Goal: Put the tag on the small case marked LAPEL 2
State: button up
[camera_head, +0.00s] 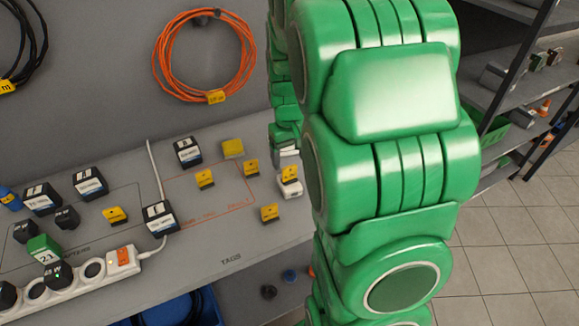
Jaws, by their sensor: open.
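Another yellow tag (290,174) shows on or against a small white case (291,187) at the right. My gripper (287,160) is open, just behind and above the white case in the picture. It is partly hidden by my green arm, and its fingertips are hard to make out.
A power strip (65,285) with plugs and a white cable lies front left. An orange cable coil (204,56) hangs on the wall. Shelves (510,75) stand at right; tiled floor is clear.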

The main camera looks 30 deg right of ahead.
aim_at(289, 167)
notch_tip(289, 167, up, 5)
jog(key=shift+r, duration=0.1)
jog(key=s+a+r, duration=0.1)
jog(key=s+a, duration=0.3)
jog(key=s, duration=0.5)
jog(key=s+a+r+g, duration=0.1)
jog(key=s+a, duration=0.3)
jog(key=s, duration=0.6)
jog(key=s+a+r, duration=0.3)
jog(key=s+a, duration=0.2)
jog(key=s, duration=0.5)
jog(key=shift+g, duration=0.4)
